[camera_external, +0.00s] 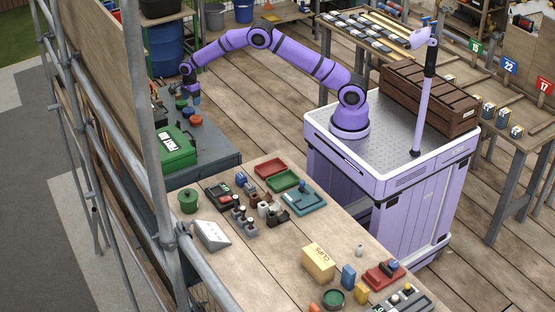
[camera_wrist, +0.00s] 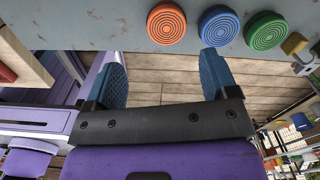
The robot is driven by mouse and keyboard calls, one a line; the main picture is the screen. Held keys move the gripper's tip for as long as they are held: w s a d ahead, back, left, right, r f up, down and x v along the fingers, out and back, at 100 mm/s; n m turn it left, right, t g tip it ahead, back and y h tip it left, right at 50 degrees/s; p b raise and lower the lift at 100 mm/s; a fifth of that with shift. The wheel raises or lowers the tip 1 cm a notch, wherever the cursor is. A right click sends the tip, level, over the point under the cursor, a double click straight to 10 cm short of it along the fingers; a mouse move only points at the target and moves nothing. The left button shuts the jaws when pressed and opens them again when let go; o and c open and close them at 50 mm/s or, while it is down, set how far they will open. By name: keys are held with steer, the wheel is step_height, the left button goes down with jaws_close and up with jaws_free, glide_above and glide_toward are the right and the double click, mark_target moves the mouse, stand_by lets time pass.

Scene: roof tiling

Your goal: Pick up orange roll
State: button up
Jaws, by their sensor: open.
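The orange roll (camera_wrist: 166,24) is a round disc with ringed grooves on its face. It lies on a grey-blue bench top, at the top centre of the wrist view, and shows in the external view (camera_external: 195,121). A blue roll (camera_wrist: 218,26) and a green roll (camera_wrist: 266,32) lie in a row beside it. My gripper (camera_wrist: 162,72) is open and empty. Its blue fingers are spread, and the orange roll appears beyond the gap between them, apart from both. In the external view my gripper (camera_external: 193,99) hangs close to the rolls.
A green case (camera_external: 178,150) stands on the grey bench (camera_external: 215,165) near the rolls. Scaffold poles (camera_external: 150,120) rise at the left. A wooden table (camera_external: 270,235) with trays, tools and a clips box (camera_external: 318,263) is in front. A blue barrel (camera_external: 167,50) stands behind.

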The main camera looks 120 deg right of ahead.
mark_target(196, 118)
steer(key=f, duration=0.1)
steer(key=d+f, duration=0.1)
steer(key=shift+s+d+f+m, duration=0.25)
steer(key=shift+s+f+m, duration=0.15)
step_height(196, 118, down, 5)
steer(key=shift+r, duration=0.1)
steer(key=f, duration=0.2)
steer(key=s+f, duration=0.1)
steer(key=f, duration=0.1)
steer(key=shift+a+f, duration=0.2)
steer(key=shift+f, duration=0.45)
steer(key=shift+c, duration=0.3)
steer(key=c, duration=0.7)
